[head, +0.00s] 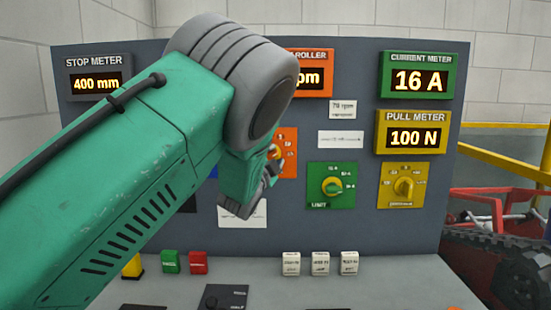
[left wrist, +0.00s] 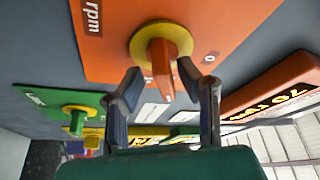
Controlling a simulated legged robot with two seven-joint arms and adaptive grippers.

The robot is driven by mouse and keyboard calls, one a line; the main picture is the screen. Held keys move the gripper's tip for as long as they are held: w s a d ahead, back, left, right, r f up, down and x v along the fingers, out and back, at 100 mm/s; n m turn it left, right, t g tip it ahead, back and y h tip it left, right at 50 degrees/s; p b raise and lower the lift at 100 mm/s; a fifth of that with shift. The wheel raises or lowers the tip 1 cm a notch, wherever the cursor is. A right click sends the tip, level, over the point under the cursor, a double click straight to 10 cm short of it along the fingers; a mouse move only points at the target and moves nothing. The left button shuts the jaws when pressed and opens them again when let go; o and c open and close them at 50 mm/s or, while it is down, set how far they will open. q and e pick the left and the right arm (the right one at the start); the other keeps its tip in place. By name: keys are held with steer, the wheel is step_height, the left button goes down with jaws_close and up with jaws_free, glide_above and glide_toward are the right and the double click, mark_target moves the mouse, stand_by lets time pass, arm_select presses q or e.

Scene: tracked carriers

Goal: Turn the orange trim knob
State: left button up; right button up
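The orange trim knob (left wrist: 163,68) has a yellow collar and sits on an orange plate (left wrist: 105,40) in the left wrist view. In the head view that plate (head: 290,165) is mostly behind my left arm, and the knob is largely hidden. My left gripper (left wrist: 159,76) is open, with one finger on each side of the knob and visible gaps between. In the head view my left gripper (head: 270,174) is at the panel, partly hidden by its own wrist. My right gripper is not in view.
A green plate with a knob (head: 331,186) and a yellow plate with a knob (head: 404,187) are to the right. Several buttons, including a red one (head: 198,262), line the console below. Meters are above. A red tracked carrier (head: 500,215) stands at far right.

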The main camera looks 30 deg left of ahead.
arm_select(q)
steer(key=shift+s+r, duration=0.15)
steer(key=shift+s, duration=0.2)
steer(key=v, duration=1.1)
steer(key=shift+f, duration=0.25)
steer(key=shift+s+d, duration=0.1)
